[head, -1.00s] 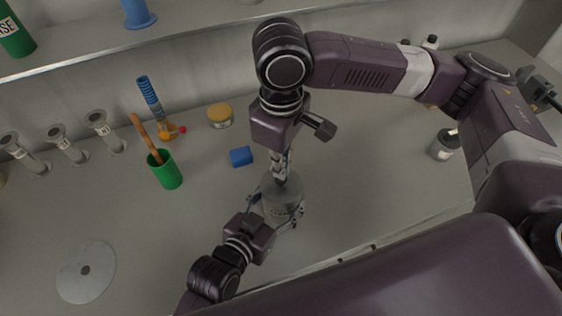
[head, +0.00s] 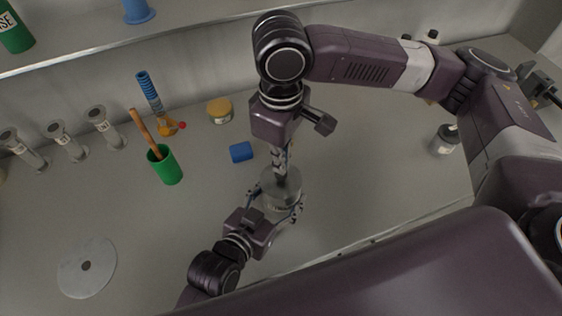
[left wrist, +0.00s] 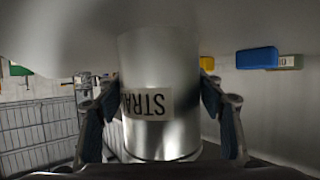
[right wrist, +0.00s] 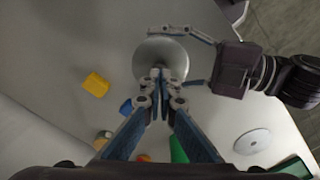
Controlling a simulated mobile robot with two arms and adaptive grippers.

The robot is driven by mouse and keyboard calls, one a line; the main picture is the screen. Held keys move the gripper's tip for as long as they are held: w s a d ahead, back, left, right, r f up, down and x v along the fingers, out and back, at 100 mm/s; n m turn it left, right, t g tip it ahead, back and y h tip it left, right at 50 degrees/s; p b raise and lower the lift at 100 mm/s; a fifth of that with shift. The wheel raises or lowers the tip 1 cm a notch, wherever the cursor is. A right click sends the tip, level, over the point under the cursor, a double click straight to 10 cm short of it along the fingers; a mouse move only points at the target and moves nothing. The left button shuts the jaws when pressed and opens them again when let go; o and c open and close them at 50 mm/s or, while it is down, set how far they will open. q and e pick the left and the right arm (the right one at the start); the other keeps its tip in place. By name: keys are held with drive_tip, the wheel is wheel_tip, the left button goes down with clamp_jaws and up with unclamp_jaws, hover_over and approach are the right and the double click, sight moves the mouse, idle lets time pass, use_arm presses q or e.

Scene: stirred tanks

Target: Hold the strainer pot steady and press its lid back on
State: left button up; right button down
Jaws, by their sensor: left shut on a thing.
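The strainer pot (head: 283,207) is a grey metal cylinder standing on the bench. Its label, reading "STRA" upside down, shows in the left wrist view (left wrist: 160,75). My left gripper (head: 275,212) is shut around its body, one finger on each side. A round grey lid (right wrist: 172,50) lies over the pot's top, under my right gripper (right wrist: 160,76). The right fingers are together, pointing down at the lid's middle; whether a knob is between them is hidden. I cannot tell whether the lid is fully seated.
A blue block (head: 241,152), a yellow-lidded jar (head: 220,110) and a green cup (head: 165,167) stand behind and left of the pot. A pale disc (head: 73,275) lies at the front left. A small bottle (head: 444,141) stands on the right.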

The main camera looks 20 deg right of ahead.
drive_tip(key=shift+r, duration=2.9)
use_arm(q)
drive_tip(key=o, duration=1.3)
